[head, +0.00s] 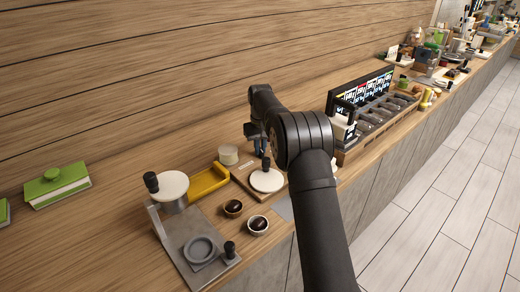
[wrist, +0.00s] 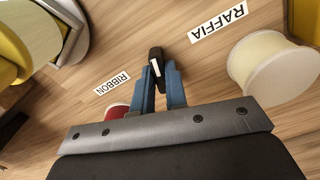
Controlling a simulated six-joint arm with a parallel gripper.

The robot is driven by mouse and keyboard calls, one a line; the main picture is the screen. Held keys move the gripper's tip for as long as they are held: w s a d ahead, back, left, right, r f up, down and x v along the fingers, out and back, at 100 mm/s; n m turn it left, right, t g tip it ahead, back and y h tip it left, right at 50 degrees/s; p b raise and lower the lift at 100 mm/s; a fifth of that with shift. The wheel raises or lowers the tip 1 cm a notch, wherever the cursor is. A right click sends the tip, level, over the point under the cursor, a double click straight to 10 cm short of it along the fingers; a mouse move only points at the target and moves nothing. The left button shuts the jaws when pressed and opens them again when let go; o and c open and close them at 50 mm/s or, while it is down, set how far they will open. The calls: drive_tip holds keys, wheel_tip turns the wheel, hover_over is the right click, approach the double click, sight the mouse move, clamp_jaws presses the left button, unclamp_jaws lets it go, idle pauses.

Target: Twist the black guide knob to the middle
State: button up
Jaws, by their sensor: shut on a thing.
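The black guide knob (wrist: 155,62) shows in the wrist view with a white stripe on it. It stands between the printed labels RIBBON (wrist: 113,83) at left and RAFFIA (wrist: 218,22) at upper right. The stripe runs nearly up and down the picture, slightly tilted. My gripper (wrist: 161,82) has its blue fingers shut on the knob, one on each side. The fingers hide the knob's lower part. In the head view my gripper (head: 260,140) is beyond my dark arm, over the counter, and the knob cannot be made out for sure.
In the wrist view a cream spool (wrist: 272,68) stands at right and a red spool (wrist: 117,112) lies partly behind the gripper. In the head view a white disc (head: 267,180), two small bowls (head: 258,225) and a grey stand (head: 185,232) are near. A wooden rack (head: 372,125) is at right.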

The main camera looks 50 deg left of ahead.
drive_tip(key=shift+n, duration=1.7)
drive_tip(key=o, duration=0.8)
drive_tip(key=shift+c, duration=0.2)
drive_tip(key=shift+r, duration=0.1)
drive_tip(key=shift+r, duration=3.4)
